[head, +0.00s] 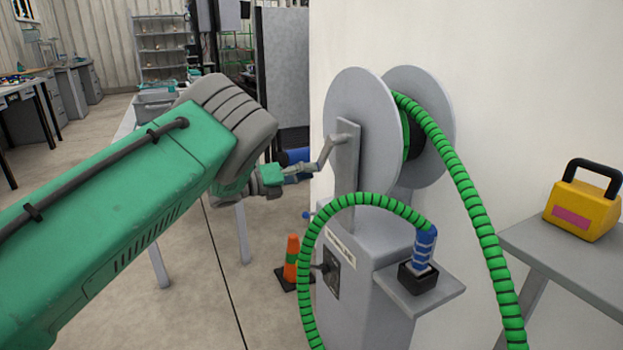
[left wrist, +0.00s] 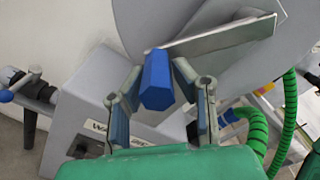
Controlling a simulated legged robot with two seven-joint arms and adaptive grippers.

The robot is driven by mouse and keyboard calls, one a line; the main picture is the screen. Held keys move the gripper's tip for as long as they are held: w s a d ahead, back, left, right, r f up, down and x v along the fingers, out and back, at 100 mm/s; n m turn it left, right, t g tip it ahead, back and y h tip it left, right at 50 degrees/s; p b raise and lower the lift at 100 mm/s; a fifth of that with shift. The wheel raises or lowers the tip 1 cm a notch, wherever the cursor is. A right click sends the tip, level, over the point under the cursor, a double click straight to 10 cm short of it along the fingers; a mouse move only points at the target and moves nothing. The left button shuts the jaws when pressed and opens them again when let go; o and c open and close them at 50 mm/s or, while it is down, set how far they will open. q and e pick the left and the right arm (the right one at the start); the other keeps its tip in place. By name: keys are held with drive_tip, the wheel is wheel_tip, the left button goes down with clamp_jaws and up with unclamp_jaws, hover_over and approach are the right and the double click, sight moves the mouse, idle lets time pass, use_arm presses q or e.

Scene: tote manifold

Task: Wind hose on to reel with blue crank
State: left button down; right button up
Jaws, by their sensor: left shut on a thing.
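The grey hose reel (head: 360,110) stands against the white wall, with its two discs upright. The blue crank (head: 293,156) sticks out to the left of the near disc on a grey arm. My left gripper (head: 300,171) is at the crank, partly covering it. In the left wrist view my left gripper's fingers (left wrist: 158,84) are on both sides of the blue crank handle (left wrist: 156,76), shut on it. The green ribbed hose (head: 470,190) hangs from the reel and loops around to a blue nozzle (head: 425,248) in a black holder. My right gripper is not in view.
The grey reel stand (head: 370,270) carries a small shelf. An orange cone (head: 292,262) stands on the floor left of it. A yellow box with a black handle (head: 583,210) sits on a grey table (head: 560,262) at right. Open floor lies at left.

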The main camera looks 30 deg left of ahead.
use_arm(q)
drive_tip(key=shift+w+a+r, duration=0.2)
drive_tip(key=shift+w+a, duration=0.05)
drive_tip(key=shift+a, duration=0.35)
drive_tip(key=c, duration=1.3)
unclamp_jaws()
drive_tip(key=shift+w+a, duration=0.1)
drive_tip(key=shift+w, duration=0.05)
drive_tip(key=v, duration=1.2)
drive_tip(key=shift+a+f, duration=0.1)
